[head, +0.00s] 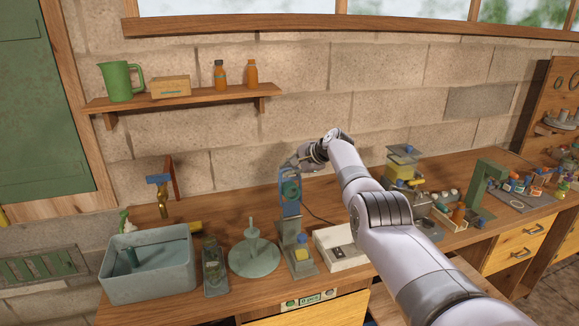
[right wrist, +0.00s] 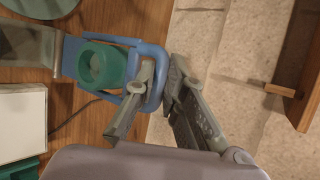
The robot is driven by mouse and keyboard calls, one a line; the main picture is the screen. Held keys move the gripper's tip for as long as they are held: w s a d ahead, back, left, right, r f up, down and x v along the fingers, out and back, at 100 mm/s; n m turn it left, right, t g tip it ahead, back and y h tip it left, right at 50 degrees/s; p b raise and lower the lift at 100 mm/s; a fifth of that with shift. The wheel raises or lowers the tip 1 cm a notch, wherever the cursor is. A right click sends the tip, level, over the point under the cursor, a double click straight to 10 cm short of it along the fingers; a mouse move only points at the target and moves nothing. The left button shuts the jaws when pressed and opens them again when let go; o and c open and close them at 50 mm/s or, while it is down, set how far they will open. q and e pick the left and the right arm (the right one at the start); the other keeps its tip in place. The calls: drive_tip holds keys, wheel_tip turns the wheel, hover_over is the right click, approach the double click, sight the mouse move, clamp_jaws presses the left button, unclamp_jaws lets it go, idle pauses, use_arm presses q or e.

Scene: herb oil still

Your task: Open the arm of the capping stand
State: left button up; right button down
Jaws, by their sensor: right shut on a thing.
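My right gripper (head: 304,160) is at the arm's upper end. In the right wrist view, the fingers (right wrist: 161,84) are closed on the looped end of the blue arm (right wrist: 125,46), beside the green head (right wrist: 99,65). My left gripper is not in view.
A grey water basin (head: 150,270), a grey-green disc with a post (head: 254,257) and a white box (head: 340,250) stand near the stand. A wall shelf (head: 190,98) is at the upper left. My right arm covers part of the bench's right side.

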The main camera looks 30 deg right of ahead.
drive_tip(key=shift+s+a+f, duration=0.15)
drive_tip(key=shift+f, duration=0.5)
drive_tip(key=c, duration=2.1)
unclamp_jaws()
drive_tip(key=o, duration=0.4)
drive_tip(key=shift+w, duration=0.35)
drive_tip(key=shift+o, duration=0.2)
drive_tip(key=shift+r, duration=0.15)
drive_tip(key=shift+s+d+r, duration=0.4)
drive_tip(key=shift+s+r, duration=0.1)
drive_tip(key=v, duration=1)
drive_tip(key=shift+a+r, duration=0.15)
drive_tip(key=shift+r, duration=0.05)
